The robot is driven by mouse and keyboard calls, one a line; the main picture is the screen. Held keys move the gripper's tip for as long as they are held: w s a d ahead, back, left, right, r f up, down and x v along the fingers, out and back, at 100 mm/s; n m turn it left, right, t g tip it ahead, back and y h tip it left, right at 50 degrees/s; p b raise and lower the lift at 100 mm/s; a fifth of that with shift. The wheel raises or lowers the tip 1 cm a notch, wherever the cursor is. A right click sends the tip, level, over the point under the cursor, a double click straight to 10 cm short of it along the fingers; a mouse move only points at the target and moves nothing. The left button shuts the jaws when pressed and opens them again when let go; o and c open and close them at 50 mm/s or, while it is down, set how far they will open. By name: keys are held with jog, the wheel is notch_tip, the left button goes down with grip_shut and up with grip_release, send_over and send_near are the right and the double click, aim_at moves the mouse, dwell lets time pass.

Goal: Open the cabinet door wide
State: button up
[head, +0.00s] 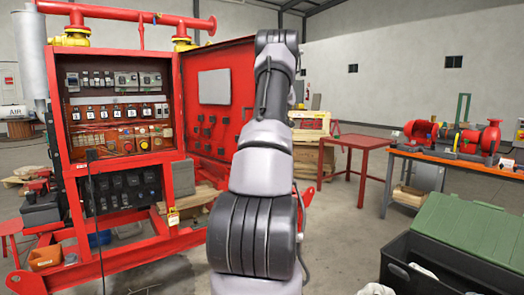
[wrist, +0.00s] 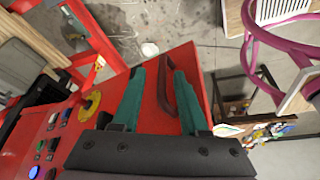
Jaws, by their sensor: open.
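The red cabinet (head: 120,65) stands at the left in the head view with its rows of breakers and switches exposed. Its red door (head: 238,75) is swung well open to the right, its inner face showing a pale plate and small black parts. My arm covers the door's right edge, and my gripper is hidden in that view. In the wrist view my gripper (wrist: 159,74) is open, with two teal fingers over a red door panel (wrist: 142,92). A dark red bar handle (wrist: 185,100) shows between and just beside the fingers; I cannot tell whether they touch it.
A red table (head: 352,139) stands right of my arm. An orange-topped bench (head: 460,162) with red pumps and an open dark bin (head: 445,265) with a green lid are further right. Pink tubing (wrist: 280,45) shows in the wrist view. Grey floor lies between.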

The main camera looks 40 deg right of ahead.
jog(key=v, duration=1)
